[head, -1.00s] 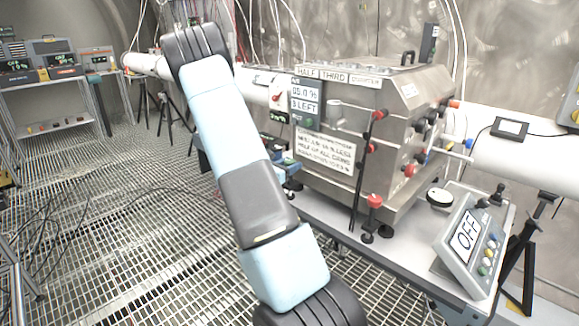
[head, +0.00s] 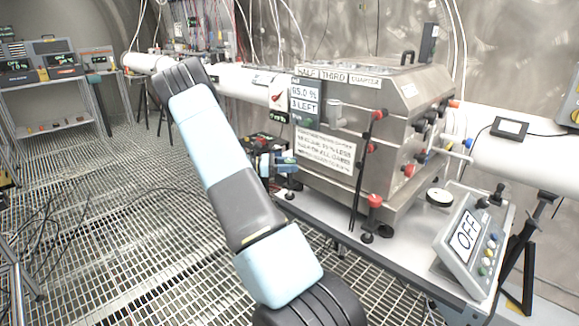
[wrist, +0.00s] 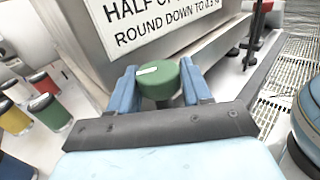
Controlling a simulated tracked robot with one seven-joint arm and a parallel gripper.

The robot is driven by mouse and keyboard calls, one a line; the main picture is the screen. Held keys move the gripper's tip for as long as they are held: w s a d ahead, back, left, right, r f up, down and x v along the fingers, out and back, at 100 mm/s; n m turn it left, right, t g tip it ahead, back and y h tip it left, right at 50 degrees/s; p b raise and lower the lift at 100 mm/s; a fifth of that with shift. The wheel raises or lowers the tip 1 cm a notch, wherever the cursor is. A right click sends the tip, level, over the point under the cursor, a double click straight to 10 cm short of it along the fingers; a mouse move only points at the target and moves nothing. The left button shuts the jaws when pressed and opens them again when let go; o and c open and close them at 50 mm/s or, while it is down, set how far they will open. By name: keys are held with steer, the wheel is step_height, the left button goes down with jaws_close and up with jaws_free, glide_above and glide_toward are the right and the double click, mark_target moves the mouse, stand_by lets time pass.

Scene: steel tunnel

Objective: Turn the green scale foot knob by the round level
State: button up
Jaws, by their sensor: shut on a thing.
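In the wrist view the green knob (wrist: 160,82) is a short round cylinder with a pale mark on its top, beside the foot of the steel box. My gripper (wrist: 160,75) has its two blue fingers on either side of the knob and is shut on it. The knob's lower part is hidden behind the gripper's dark crossbar. In the head view the knob cannot be made out; my arm and the box crowd that spot. A round white disc with a dark rim (head: 439,197) lies on the bench at the right; I cannot tell whether it is the round level.
The steel box (head: 330,190) with its printed sign stands close by my gripper. Yellow (wrist: 14,116), red (wrist: 42,82) and green (wrist: 50,112) capped pieces stand at the left in the wrist view. A tilted panel reading OFF (head: 468,240) sits at the bench's right end.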

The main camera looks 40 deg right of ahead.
steer(key=shift+w+m+g+y, duration=0.1)
steer(key=shift+m+g+y, duration=0.5)
steer(key=shift+g, duration=0.1)
steer(key=shift+m+g+y, duration=0.3)
steer(key=shift+y, duration=0.1)
steer(key=o, duration=0.9)
steer(key=shift+o, duration=0.2)
steer(key=v, duration=1.4)
